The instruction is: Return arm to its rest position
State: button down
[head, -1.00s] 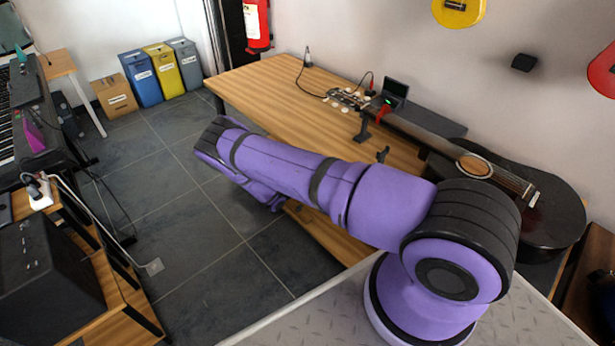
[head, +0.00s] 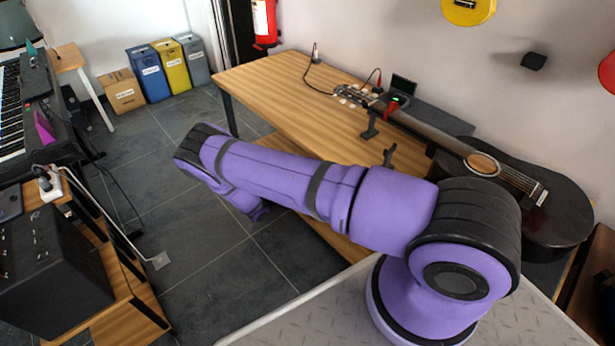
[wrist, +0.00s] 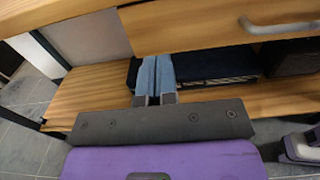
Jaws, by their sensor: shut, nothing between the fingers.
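My purple arm (head: 300,190) stretches to the left in the head view, its far end over the floor in front of the wooden table (head: 262,88). The fingers point toward a low wooden shelf (wrist: 85,88) under a drawer. I cannot tell how far the fingertips are from the dark case (wrist: 215,66) behind them.
A black guitar (head: 545,200) lies along the table's right end. A drawer with a grey handle (wrist: 280,25) is above the shelf. A black speaker (head: 50,260) and a keyboard (head: 12,110) stand at left. Open floor (head: 215,265) lies between.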

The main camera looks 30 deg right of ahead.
jog(key=a+r+m+g+y, duration=0.2)
jog(key=r+m+g, duration=0.15)
jog(key=r, duration=0.65)
jog(key=a+r+m+g+y, duration=0.2)
jog(key=r+m, duration=0.2)
jog(key=r, duration=0.7)
jog(key=s+r+m+y, duration=0.3)
jog(key=r, duration=0.7)
jog(key=s+r+m+y, duration=0.3)
jog(key=r, duration=0.7)
jog(key=s+r+m+t+y, duration=0.3)
jog(key=s+r+m+y, duration=0.15)
jog(key=s+r, duration=1.1)
jog(key=s+a+r+m+t+y, duration=0.1)
jog(key=s+r+m+t+y, duration=0.1)
jog(key=s, duration=1.3)
notch_tip(320, 180, up, 3)
jog(key=shift+a+f+t+y, duration=0.15)
jog(key=shift+t+y, duration=0.4)
jog(key=shift+t, duration=0.6)
